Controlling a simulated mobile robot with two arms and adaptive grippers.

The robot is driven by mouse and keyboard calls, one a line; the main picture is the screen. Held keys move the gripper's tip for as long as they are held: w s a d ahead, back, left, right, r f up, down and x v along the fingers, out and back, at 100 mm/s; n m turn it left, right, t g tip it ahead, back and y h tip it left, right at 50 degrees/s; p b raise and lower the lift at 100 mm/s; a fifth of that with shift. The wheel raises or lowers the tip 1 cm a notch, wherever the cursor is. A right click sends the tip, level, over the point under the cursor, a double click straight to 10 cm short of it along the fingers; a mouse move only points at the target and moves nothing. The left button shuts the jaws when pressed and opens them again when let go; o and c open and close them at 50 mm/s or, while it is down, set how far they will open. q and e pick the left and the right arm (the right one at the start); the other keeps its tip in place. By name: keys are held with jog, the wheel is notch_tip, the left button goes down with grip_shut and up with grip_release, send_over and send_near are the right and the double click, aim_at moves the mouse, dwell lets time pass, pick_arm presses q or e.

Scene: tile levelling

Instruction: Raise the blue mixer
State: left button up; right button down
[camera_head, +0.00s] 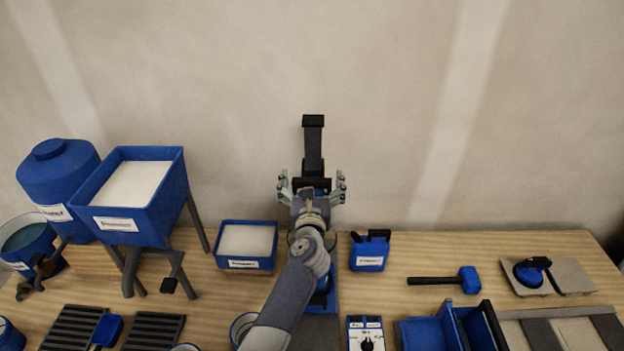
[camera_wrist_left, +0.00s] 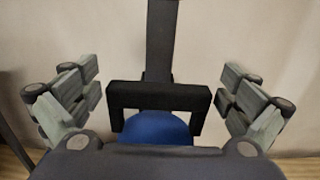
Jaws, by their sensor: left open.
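The blue mixer shows in the head view as a blue body (camera_head: 321,301) with a black upright column (camera_head: 313,140) behind it, near the middle of the bench. My left gripper (camera_head: 312,188) is open, its fingers spread to either side of the mixer's black handle (camera_wrist_left: 160,96). In the left wrist view the handle stands between the fingers, with a gap on both sides, and a blue dome (camera_wrist_left: 155,128) shows beneath it. My left arm hides much of the mixer's lower part. My right gripper is not in view.
A blue hopper of white powder (camera_head: 126,208) stands on legs at left, beside a blue barrel (camera_head: 60,180). A mallet (camera_head: 445,280) lies at right on the wooden bench (camera_head: 440,250).

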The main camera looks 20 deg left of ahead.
pick_arm(q)
jog(key=shift+f, duration=0.1)
notch_tip(320, 180, up, 10)
jog(key=shift+r, duration=0.1)
dwell(0.5)
